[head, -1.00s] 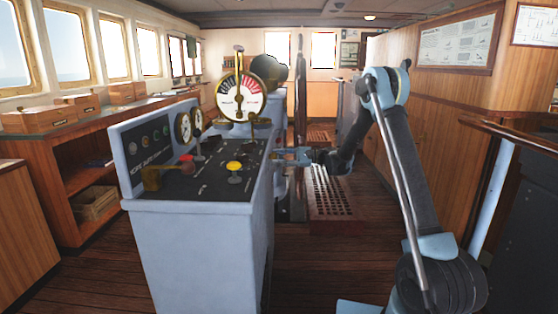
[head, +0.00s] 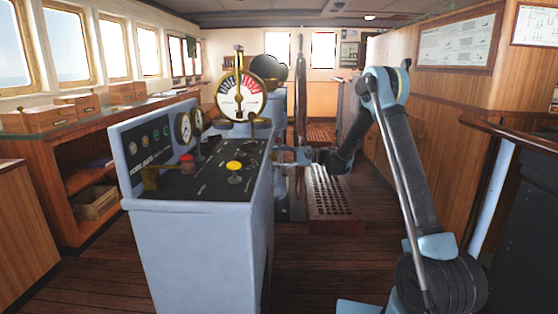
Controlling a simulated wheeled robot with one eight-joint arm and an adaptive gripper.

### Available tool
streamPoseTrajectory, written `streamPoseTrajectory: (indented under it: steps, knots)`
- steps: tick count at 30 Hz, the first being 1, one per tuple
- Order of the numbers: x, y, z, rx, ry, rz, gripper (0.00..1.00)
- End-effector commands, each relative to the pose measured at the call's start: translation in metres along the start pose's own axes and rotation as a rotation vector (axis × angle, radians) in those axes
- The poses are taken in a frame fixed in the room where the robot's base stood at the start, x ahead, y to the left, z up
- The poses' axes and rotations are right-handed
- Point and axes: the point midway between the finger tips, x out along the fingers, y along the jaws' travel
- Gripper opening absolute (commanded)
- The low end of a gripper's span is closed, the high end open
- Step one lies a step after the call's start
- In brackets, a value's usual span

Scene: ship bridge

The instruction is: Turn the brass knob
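The blue-grey console (head: 200,240) stands left of centre with a dark sloping top panel. A brass-coloured fitting (head: 152,178) sits at the panel's near left corner. A red knob (head: 187,162) and a yellow knob (head: 234,167) are on the same panel. I cannot tell for sure which small fitting is the brass knob. My gripper (head: 280,156) is at the console's right edge, pointing left, at about panel height. It is small in the picture. Its finger opening and any contact with the panel's far right fittings are unclear.
A brass-rimmed telegraph dial (head: 241,96) rises at the console's far end. A dark wheel edge (head: 301,90) and a red grating (head: 335,198) lie beyond my gripper. Wooden shelving (head: 90,190) lines the left. Floor in front of the console's right side is clear.

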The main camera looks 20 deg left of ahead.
Motion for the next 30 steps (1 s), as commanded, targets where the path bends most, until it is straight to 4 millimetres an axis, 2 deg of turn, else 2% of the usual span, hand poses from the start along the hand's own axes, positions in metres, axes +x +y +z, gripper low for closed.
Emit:
streamPoseTrajectory:
  steps: [7, 11, 24, 30]
  knots:
    - [-0.002, 0.000, 0.000, 0.000, 0.000, -0.001, 0.55]
    - [-0.011, 0.000, -0.001, 0.000, 0.001, -0.001, 0.55]
    - [-0.090, 0.000, -0.002, 0.001, 0.002, -0.002, 0.55]
    - [-0.113, 0.000, -0.002, 0.001, 0.001, -0.001, 0.55]
